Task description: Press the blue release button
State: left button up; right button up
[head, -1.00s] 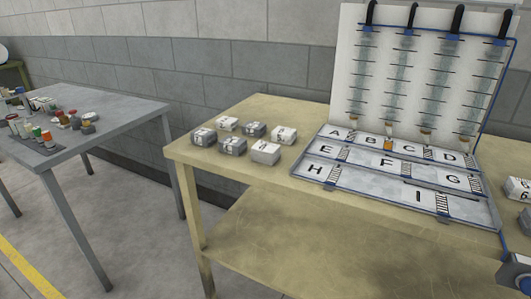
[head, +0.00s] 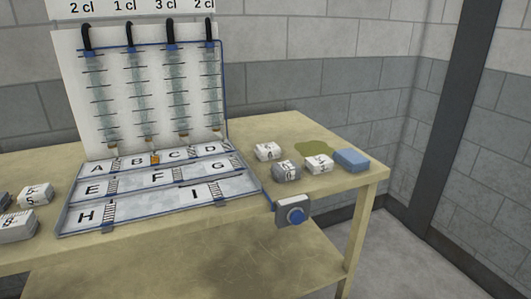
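The blue release button (head: 295,215) is a round knob on the face of a small grey box (head: 281,211). The box hangs at the front edge of the table, below and right of the lettered board. The button faces toward me and nothing covers it. Neither of my grippers shows in the head view.
The tan table (head: 325,186) bears a lettered tray (head: 146,206) with upright tubes on a white panel (head: 74,95) behind it. White and grey blocks (head: 286,171), a blue block (head: 351,160) and a greenish patch (head: 314,147) lie at right. Space before the button looks clear.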

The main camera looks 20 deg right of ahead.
aim_at(298, 217)
jog(key=z, duration=1.45)
jog(key=k, duration=0.6)
jog(key=u, duration=0.7)
